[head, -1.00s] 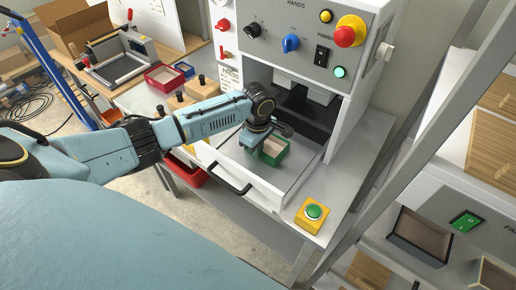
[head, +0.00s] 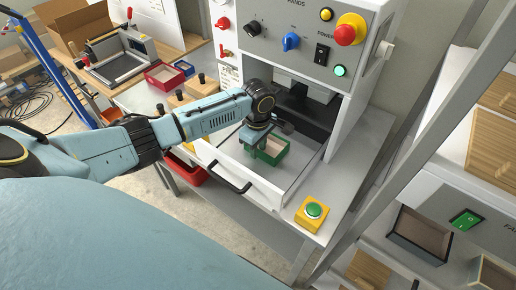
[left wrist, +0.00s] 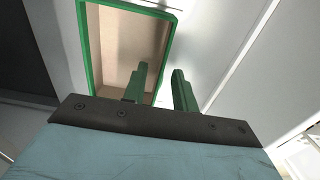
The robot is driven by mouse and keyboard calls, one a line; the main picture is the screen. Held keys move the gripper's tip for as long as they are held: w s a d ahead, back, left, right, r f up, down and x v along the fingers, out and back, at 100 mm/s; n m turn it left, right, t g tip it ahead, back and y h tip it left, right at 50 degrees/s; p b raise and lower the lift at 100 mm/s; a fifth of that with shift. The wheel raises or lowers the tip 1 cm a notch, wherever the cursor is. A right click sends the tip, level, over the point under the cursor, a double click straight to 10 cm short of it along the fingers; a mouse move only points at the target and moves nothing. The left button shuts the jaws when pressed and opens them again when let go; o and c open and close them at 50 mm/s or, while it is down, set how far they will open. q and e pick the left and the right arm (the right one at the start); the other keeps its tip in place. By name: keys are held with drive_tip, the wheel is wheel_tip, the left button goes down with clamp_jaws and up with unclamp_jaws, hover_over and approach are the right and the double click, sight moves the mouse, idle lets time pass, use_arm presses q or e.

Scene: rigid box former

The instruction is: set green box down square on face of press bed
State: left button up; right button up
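The green box (head: 271,151) is an open tray with green walls and a pale inside. It sits on the press bed (head: 248,176), under the press opening, with its sides roughly in line with the bed's edges. It also shows in the left wrist view (left wrist: 112,45). My left gripper (head: 249,148) is at the box's left wall. In the left wrist view its green fingers (left wrist: 161,80) stand apart, one on the inner side of the wall and one outside, with gaps visible. Contact under the box is hidden. My right gripper is out of view.
The press housing (head: 320,75) rises behind the bed. A black handle (head: 229,178) fronts the bed, and a yellow button box (head: 313,213) stands at its right. A grey frame post (head: 400,150) crosses at right.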

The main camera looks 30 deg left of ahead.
use_arm(q)
wheel_tip(320, 180, up, 12)
drive_tip(key=shift+r+p, duration=0.15)
drive_tip(key=shift+p, duration=0.3)
idle(0.4)
